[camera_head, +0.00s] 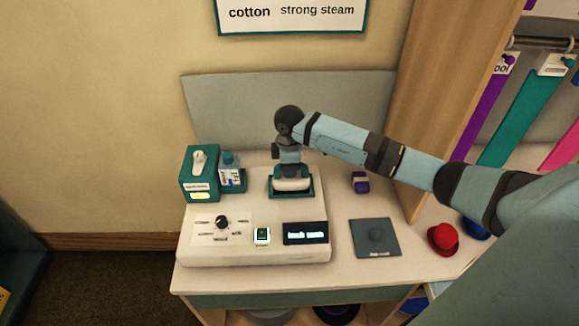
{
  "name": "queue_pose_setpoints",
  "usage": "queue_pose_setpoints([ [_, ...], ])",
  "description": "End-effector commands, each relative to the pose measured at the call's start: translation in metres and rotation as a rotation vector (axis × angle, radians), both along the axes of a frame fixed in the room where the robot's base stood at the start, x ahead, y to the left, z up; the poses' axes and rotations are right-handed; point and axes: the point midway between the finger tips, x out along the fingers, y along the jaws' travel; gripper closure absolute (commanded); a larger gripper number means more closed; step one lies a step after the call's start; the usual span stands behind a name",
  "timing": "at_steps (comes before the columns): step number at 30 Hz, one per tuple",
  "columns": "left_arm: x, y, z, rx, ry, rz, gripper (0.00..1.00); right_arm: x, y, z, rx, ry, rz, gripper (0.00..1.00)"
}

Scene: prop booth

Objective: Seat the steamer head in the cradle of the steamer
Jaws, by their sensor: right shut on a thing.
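The steamer (250,243) is a white console on the counter with a dark knob, a lit button and a dark display. Its teal cradle (311,192) is at the back right of the console. The steamer head (292,185), white below with teal above, is at the cradle, inside its outline. My right gripper (290,168) comes down from above and is shut on the steamer head; the fingers and wrist hide its upper part. Whether the head rests fully on the cradle floor cannot be told. My left gripper is out of view.
A teal box (200,182) and a small bottle (231,176) stand left of the cradle. A purple item (360,182) and a grey mat (375,238) lie to the right. Red (443,238) and blue hats sit further right. A wood panel (425,110) rises behind my arm.

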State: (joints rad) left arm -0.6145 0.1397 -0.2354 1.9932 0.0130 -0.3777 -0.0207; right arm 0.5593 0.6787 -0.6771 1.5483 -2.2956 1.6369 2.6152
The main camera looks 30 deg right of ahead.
Motion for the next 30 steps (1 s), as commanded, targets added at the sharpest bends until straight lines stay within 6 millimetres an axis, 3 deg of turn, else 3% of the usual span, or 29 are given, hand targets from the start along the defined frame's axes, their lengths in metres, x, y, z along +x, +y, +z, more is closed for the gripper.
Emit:
queue_pose_setpoints([
  [28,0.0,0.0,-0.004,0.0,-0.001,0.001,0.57,0.0,0.0,-0.011,0.0,-0.001,0.0,1.0],
  [29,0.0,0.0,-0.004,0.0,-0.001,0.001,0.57,0.0,0.0,-0.011,0.0,-0.001,0.0,0.78],
  [30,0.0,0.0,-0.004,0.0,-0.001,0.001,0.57,0.0,0.0,-0.011,0.0,-0.001,0.0,0.68],
])
